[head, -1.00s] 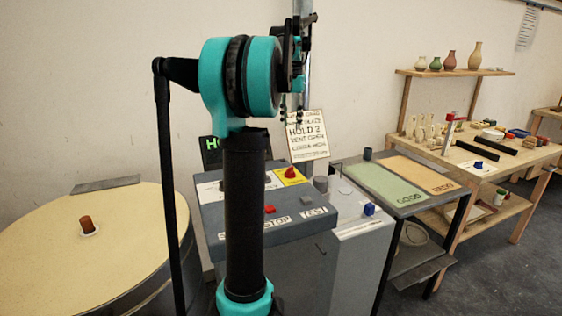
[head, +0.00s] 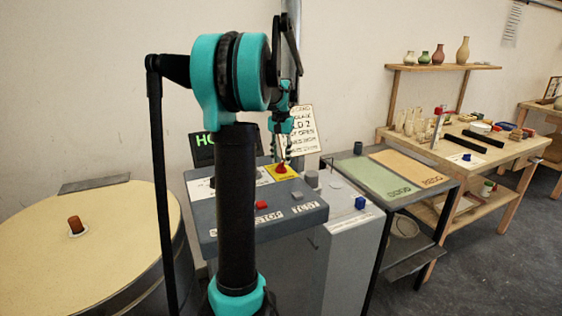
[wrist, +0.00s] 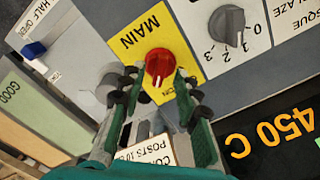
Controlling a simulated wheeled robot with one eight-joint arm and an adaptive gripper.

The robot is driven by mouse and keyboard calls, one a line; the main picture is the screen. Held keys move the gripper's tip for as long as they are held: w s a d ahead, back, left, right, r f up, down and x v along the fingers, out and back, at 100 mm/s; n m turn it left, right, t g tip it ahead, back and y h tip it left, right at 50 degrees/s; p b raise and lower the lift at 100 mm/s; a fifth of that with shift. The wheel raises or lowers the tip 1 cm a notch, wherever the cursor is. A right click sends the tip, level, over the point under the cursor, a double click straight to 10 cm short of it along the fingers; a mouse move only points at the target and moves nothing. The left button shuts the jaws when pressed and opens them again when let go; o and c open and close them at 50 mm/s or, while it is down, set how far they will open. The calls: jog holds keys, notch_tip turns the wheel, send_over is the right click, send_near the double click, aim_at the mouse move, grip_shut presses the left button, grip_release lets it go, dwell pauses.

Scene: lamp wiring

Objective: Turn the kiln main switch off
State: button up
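The kiln main switch is a red knob (wrist: 159,62) on a yellow plate (wrist: 140,40) marked MAIN. Part of an ON label shows beside the knob, partly covered by a finger. In the head view, the red knob (head: 281,168) is on the sloped grey control panel (head: 205,219). My gripper (wrist: 157,78) is open in the wrist view, with one finger on each side of the knob. I cannot tell whether the fingers touch it. In the head view, my gripper (head: 283,146) points down just above the knob.
A grey numbered dial (wrist: 227,24) sits close to the main switch. Red (head: 261,205) and grey (head: 297,195) buttons are on the panel's front part. A sign card (head: 299,132) and a dark display (head: 204,149) stand behind. A round kiln lid (head: 120,225) is at left.

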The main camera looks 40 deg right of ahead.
jog(key=shift+f, duration=0.8)
jog(key=shift+c, duration=0.3)
grip_shut()
